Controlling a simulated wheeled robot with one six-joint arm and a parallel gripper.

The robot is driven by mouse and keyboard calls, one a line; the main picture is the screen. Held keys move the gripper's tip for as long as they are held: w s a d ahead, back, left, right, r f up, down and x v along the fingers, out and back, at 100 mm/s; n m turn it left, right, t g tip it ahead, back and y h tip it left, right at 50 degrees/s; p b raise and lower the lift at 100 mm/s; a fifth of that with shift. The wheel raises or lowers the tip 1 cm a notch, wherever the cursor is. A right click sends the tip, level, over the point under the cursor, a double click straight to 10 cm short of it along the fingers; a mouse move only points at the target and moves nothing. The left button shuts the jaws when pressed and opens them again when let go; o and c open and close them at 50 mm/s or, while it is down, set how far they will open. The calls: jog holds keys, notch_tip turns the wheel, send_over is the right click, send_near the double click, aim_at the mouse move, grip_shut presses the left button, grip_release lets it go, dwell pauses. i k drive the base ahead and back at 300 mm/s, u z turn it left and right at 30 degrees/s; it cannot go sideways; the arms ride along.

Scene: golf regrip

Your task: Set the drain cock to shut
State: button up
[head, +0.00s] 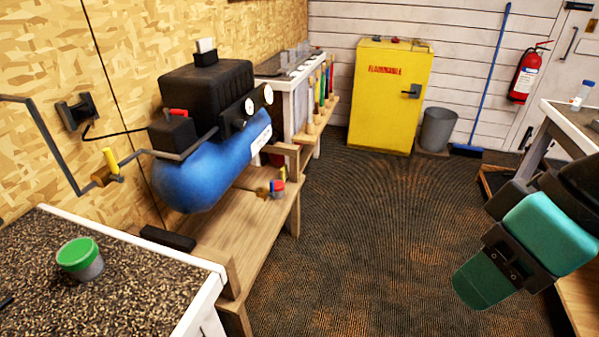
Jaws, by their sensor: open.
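The blue air compressor tank (205,165) lies on a low wooden bench against the left wall. A small brass fitting (262,192) shows low at the tank's right end, seemingly the drain cock. Part of my teal and black arm is at the right, well apart from the compressor. I cannot make out gripper fingers in this view.
A yellow-handled valve (110,160) sits on the wall pipe. A yellow cabinet (388,105) and grey bin (437,130) stand at the back. The middle floor is clear.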

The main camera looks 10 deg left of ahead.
aim_at(271, 182)
jog(key=u, duration=0.25)
jog(key=i, duration=0.85)
jog(key=u, duration=0.6)
